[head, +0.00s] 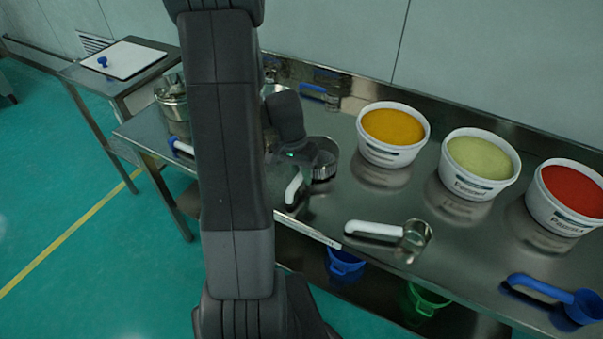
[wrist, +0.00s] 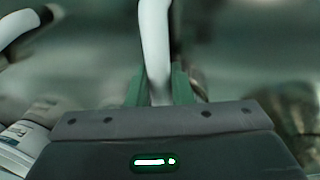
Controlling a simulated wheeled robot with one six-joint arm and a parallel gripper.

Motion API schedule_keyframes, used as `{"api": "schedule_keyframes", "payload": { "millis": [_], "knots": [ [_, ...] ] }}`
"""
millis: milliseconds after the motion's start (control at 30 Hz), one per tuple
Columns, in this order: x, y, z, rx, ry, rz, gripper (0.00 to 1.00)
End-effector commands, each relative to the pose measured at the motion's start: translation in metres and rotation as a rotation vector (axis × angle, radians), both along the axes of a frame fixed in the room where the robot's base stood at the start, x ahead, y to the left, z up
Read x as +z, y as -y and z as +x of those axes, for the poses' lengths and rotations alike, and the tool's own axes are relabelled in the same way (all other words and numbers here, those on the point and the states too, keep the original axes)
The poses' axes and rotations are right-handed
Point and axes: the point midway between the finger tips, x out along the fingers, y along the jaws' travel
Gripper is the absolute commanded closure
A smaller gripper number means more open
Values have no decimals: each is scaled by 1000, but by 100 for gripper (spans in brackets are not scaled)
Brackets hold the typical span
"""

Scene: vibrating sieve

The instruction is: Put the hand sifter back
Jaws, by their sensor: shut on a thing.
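A round metal sieve cup (head: 323,160) shows beside my gripper in the head view, on or just above the steel bench. A white handle (head: 295,188) with a dark end shows just below my gripper (head: 300,156). In the wrist view, the green fingers of my gripper (wrist: 160,88) are shut on a white handle (wrist: 154,40), which I take to be the hand sifter's. The sifter's mesh is not visible there. My arm hides part of the bench in the head view, and I cannot tell whether the sifter touches the bench.
A white-handled metal scoop (head: 376,229) lies near the front edge. Tubs of yellow (head: 393,154), pale green (head: 470,185) and red powder (head: 563,216) stand to the right. A blue scoop (head: 580,305) lies at the right. Metal containers (head: 172,97) stand behind my arm.

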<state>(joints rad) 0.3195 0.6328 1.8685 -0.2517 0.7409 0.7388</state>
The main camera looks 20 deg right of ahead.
Motion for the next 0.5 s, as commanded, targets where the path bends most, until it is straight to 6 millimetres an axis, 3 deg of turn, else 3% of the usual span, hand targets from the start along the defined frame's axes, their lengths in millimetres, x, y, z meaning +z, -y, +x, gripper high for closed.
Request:
{"api": "schedule_keyframes", "payload": {
  "millis": [500],
  "knots": [
    [-6, 0, 0, 0, 1, -1, 100]
  ]
}}
